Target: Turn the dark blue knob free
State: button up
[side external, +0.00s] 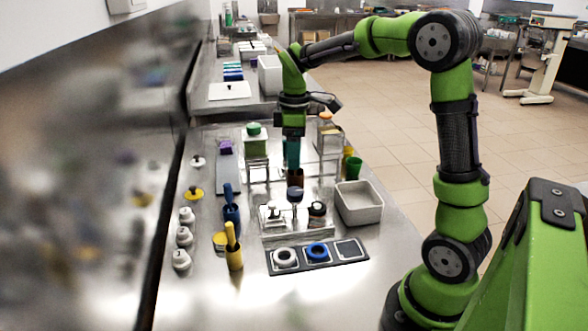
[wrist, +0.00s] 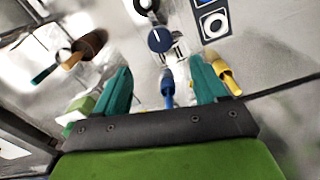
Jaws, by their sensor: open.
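How the knob is fastened below is not clear.
A second, black knob (side external: 317,208) is close by on the right. A dark tray (side external: 318,262) with a white and a blue ring lies in front. A blue cup (side external: 231,215) and yellow cup (side external: 235,258) stand left, a brown cup (side external: 296,179) behind, a grey bin (side external: 360,208) right.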

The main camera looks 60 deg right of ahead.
aim_at(294, 191)
notch_tip(294, 191, down, 11)
jog(key=shift+r, duration=0.15)
jog(key=c, duration=1.1)
jog(key=shift+o, duration=0.2)
